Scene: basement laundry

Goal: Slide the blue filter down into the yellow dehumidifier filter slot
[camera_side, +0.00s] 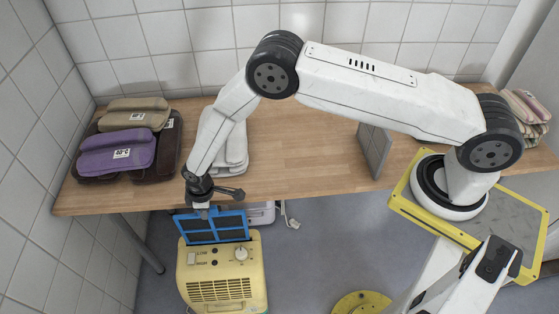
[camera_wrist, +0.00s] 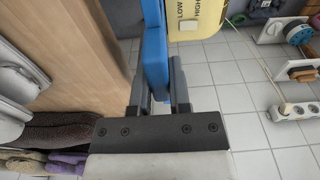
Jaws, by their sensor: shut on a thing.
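The blue filter (camera_side: 214,227), a blue frame with dark mesh panels, stands roughly upright at the top rear of the yellow dehumidifier (camera_side: 222,273). My gripper (camera_side: 202,209) is shut on its top edge from above. In the wrist view the filter (camera_wrist: 154,50) runs up from between the fingers of my gripper (camera_wrist: 157,97), seen edge-on beside the yellow housing (camera_wrist: 196,18). The filter's lower edge is hidden behind the housing in the side view, and the slot itself is not visible, so I cannot tell how far in it sits.
The wooden table (camera_side: 300,152) lies behind the dehumidifier, with folded purple and brown textiles (camera_side: 117,150) at left and pale ones (camera_side: 236,150) near my forearm. A power strip (camera_wrist: 297,111) and other items lie on the tiled floor in the wrist view.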

